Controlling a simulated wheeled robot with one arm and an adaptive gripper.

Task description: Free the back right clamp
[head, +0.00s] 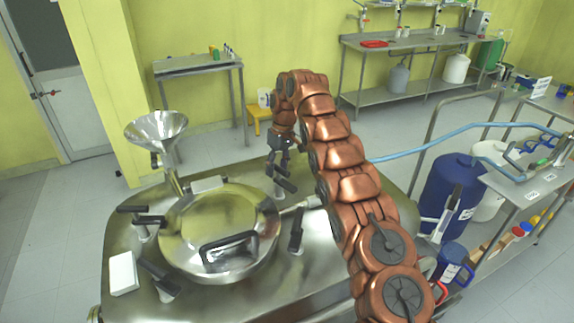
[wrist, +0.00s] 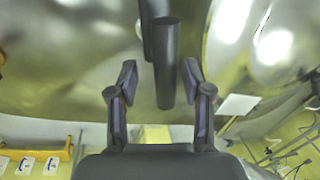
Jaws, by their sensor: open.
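The back right clamp (head: 284,183) has a black handle and a pale base at the back right of the round steel lid (head: 210,215). My gripper (head: 278,161) is just above this clamp, pointing down. In the wrist view the clamp's dark handle (wrist: 165,65) lies between the two fingers of my gripper (wrist: 160,82), with a visible gap on each side. The fingers are open and hold nothing. My arm crosses the head view right of the clamp. Whether a fingertip touches the handle cannot be told.
Other black-handled clamps stand at the lid's front right (head: 296,232), front left (head: 160,279) and back left (head: 141,222). A steel funnel (head: 157,130) rises behind the lid. A white box (head: 123,273) lies on the steel top at left.

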